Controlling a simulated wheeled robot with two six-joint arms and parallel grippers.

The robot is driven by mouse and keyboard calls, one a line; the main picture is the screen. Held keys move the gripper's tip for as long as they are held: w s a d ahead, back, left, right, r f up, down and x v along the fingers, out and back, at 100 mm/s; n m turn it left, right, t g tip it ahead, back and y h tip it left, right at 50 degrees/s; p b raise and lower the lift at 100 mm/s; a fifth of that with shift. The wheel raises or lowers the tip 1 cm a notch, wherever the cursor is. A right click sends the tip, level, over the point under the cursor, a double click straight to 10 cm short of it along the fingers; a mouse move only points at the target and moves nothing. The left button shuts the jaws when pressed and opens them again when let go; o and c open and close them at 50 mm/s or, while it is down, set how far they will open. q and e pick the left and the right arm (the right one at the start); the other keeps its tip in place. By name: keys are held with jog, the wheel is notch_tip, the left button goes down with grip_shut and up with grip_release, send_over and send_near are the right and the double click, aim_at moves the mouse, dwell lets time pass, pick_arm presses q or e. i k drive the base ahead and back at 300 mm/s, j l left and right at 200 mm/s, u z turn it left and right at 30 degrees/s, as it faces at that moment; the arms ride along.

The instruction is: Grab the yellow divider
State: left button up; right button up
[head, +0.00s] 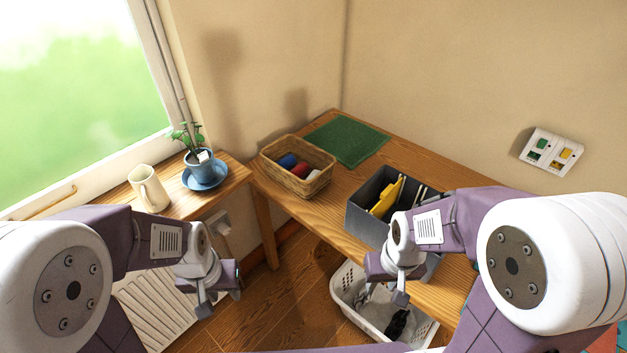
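The yellow divider (387,197) stands tilted in a dark grey box (363,224) on the wooden table. Paler, thin dividers or folders stand beside it in the same box. My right gripper (391,290) hangs in front of the box, above the white basket on the floor, and is apart from the divider. My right arm hides the front right part of the box. My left gripper (219,302) is at the left, over the floor and far from the box. Both grippers are small and partly covered by their own wrists, so I cannot tell their openings.
A wicker basket (325,178) with colored rolls and a green mat (347,139) lie on the table (324,209). A white laundry basket (345,307) stands below. A cream jug (147,188) and potted plant (198,160) stand by the window. A switch panel (552,150) is on the wall.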

aim_at(384, 205)
jog(key=i+j+z, duration=0.15)
jog(key=z, duration=0.3)
jog(key=i+j+z, duration=0.2)
jog(key=z, duration=0.25)
jog(key=i+j+z, duration=0.1)
jog(key=j+z, duration=0.3)
jog(key=i+j+z, duration=0.1)
jog(key=z, duration=0.35)
jog(key=j+z, duration=0.75)
jog(key=z, duration=0.15)
jog(key=k+l, duration=0.05)
